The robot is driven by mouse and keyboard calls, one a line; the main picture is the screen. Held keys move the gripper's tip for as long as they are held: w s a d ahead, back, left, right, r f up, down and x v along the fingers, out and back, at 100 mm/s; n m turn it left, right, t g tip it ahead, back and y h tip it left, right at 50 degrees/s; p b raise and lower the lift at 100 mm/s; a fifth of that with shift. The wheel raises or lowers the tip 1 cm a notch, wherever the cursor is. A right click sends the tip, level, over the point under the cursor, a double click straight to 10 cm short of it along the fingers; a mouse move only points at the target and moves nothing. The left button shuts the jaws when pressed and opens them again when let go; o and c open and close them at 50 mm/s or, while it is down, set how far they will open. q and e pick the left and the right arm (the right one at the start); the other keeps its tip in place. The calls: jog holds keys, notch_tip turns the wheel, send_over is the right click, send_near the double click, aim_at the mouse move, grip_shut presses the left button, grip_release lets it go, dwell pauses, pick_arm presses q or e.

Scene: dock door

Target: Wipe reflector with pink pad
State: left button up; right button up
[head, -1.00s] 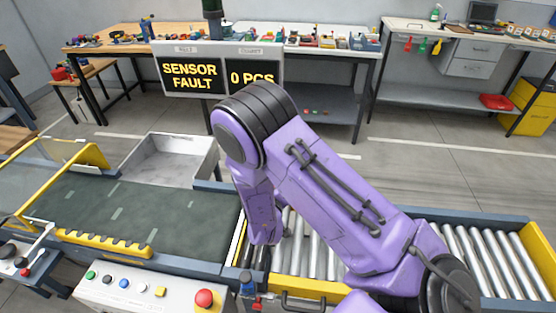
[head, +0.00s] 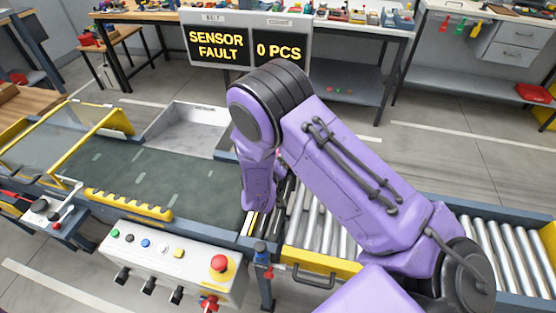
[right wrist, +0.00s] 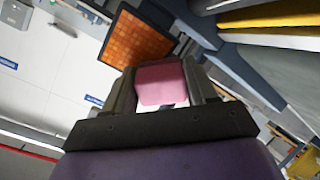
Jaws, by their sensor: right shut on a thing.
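My right gripper (right wrist: 163,84) shows in the right wrist view, its two dark fingers shut on the pink pad (right wrist: 161,80). The orange reflector (right wrist: 134,40), a square gridded plate in a dark frame, is just beyond the fingertips, up and left of the pad. I cannot tell whether the pad touches it. In the head view my purple right arm reaches down to the gap between belt and rollers and hides the gripper, pad and reflector. My left gripper is in neither view.
The dark green conveyor belt (head: 145,180) runs left of my arm, and the roller conveyor (head: 505,243) runs right. A control box (head: 165,262) with a red button stands in front. A display (head: 217,45) reading "SENSOR FAULT" and a grey bin (head: 190,130) are behind.

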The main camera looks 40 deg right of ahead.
jog(key=shift+s+a+r+p, duration=0.2)
jog(key=shift+p, duration=0.1)
jog(key=p+v, duration=0.3)
jog(key=v, duration=0.2)
jog(key=shift+s+a, duration=0.1)
jog(key=p+v, duration=0.2)
jog(key=v, duration=0.1)
dwell(0.4)
